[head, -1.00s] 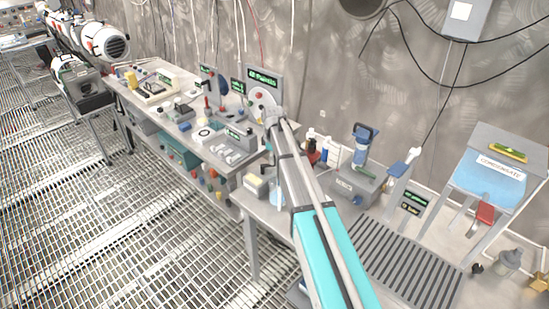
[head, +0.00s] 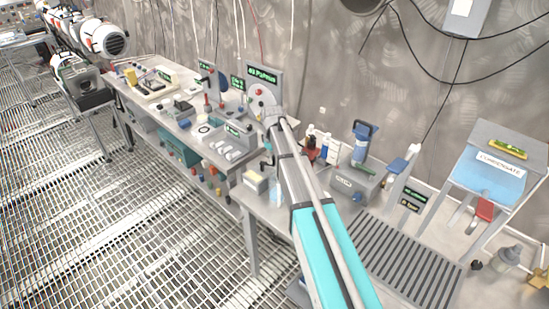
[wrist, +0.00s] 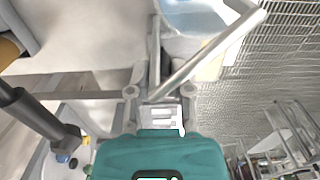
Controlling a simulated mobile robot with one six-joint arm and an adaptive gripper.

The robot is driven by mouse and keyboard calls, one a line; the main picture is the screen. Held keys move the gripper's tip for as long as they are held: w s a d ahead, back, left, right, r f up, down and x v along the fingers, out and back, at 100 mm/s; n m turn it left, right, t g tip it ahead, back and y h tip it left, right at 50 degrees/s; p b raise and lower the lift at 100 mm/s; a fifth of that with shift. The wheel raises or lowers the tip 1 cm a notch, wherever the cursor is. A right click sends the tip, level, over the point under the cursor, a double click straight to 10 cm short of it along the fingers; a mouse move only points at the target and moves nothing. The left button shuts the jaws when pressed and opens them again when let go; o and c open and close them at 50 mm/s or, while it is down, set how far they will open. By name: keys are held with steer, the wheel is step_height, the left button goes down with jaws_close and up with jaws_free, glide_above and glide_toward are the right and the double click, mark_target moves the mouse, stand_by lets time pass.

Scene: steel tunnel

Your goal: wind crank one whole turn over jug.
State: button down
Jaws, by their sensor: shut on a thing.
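The crank (wrist: 208,54) shows in the wrist view as bare metal bars, one running diagonally up to the right from between the fingers. My gripper (wrist: 160,92) is shut on the crank. A pale blue, clear vessel that looks like the jug (wrist: 190,16) is cut off by the top edge of that view. In the head view a bluish clear shape, probably the jug (head: 276,192), stands on the near bench, partly hidden by my arm. My gripper is mostly hidden behind my arm there, and I cannot make out the crank.
The long bench (head: 165,118) carries several small devices; a signed panel (head: 263,85) stands at its near end. A pale box (head: 255,183) sits on the near bench. A blue-topped device (head: 361,145) stands to the right. Open floor grating (head: 150,220) lies at the left.

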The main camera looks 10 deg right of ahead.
steer(key=shift+a, duration=0.15)
steer(key=c, duration=0.5)
jaws_free()
steer(key=shift+c, duration=0.2)
steer(key=shift+c, duration=0.2)
